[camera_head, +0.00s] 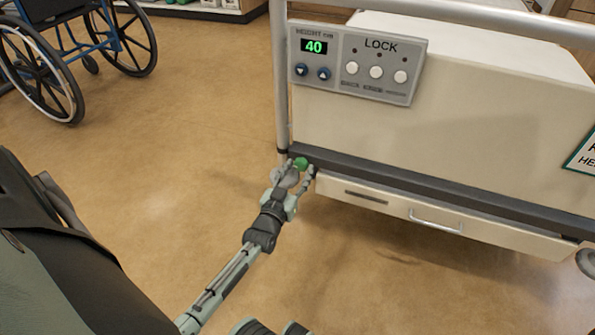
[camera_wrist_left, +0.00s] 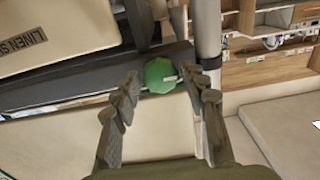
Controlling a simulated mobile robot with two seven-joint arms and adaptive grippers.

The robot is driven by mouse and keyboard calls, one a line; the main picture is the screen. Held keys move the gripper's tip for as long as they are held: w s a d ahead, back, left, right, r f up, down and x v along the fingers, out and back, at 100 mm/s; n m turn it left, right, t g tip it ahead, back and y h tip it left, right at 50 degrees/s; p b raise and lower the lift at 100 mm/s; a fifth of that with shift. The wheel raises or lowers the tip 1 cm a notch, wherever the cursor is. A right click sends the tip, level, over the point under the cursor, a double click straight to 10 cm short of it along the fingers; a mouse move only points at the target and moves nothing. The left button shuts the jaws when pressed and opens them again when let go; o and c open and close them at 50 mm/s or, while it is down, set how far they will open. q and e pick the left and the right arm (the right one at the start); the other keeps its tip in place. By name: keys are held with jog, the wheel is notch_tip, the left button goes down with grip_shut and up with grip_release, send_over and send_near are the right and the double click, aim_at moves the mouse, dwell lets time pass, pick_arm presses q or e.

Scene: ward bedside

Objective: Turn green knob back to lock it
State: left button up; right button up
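The green knob (camera_head: 301,163) sits at the lower left corner of the bed's end, at the end of the dark rail (camera_head: 420,195). It also shows in the left wrist view (camera_wrist_left: 160,74), with a small light pointer on its right side. My left gripper (camera_head: 297,172) is at the knob, its fingers spread to either side. In the left wrist view the open fingers (camera_wrist_left: 166,82) show a gap on both sides of the knob, and I see no clear contact. My right gripper is not in view.
A control panel (camera_head: 358,63) on the bed end reads 40 and has LOCK buttons. A drawer (camera_head: 440,222) with a handle lies below the rail. A metal post (camera_head: 280,80) rises above the knob. A wheelchair (camera_head: 75,50) stands at the upper left; the floor between is clear.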

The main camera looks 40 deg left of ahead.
pick_arm(q)
jog(key=c, duration=0.7)
